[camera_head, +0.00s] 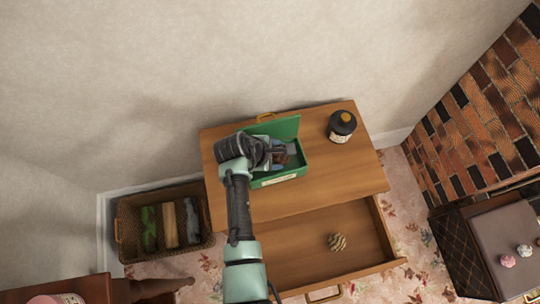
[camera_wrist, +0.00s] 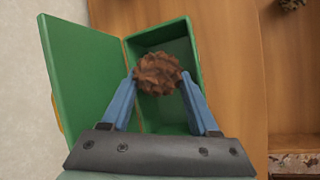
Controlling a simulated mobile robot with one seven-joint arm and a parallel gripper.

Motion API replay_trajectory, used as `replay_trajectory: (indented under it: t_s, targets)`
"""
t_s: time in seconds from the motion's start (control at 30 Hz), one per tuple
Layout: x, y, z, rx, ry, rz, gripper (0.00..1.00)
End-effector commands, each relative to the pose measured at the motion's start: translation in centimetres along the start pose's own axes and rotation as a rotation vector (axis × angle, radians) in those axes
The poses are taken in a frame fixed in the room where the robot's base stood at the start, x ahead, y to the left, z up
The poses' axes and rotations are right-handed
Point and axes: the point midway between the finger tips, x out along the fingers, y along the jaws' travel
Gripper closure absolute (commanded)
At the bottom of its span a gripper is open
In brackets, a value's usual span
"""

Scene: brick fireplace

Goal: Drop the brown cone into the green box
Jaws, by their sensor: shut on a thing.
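The brown cone (camera_wrist: 158,73) is between the two blue fingers of my gripper (camera_wrist: 158,80), which is shut on it. In the wrist view the cone appears over the opening of the green box (camera_wrist: 192,30), whose lid (camera_wrist: 85,75) stands open at the left. In the head view the green box (camera_head: 302,163) sits on the wooden dresser, and my gripper (camera_head: 281,160) is over it. My arm hides the left part of the box there. How high the cone is held above the box floor is hard to tell.
A dark bottle (camera_head: 342,128) stands on the dresser top (camera_head: 345,180), right of the box. An open drawer (camera_head: 300,248) below holds a striped cone-like object (camera_head: 337,242). A wicker basket (camera_head: 123,225) is at left. The dresser's front right is clear.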

Motion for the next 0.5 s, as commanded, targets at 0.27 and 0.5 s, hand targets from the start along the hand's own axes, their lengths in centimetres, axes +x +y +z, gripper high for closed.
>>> replay_trajectory:
  t_s: [0.27,0.5]
  targets:
    - [0.56,-0.22,-0.22,0.000,0.000,0.001,0.92]
    - [0.55,-0.23,-0.22,0.000,0.000,0.000,0.12]
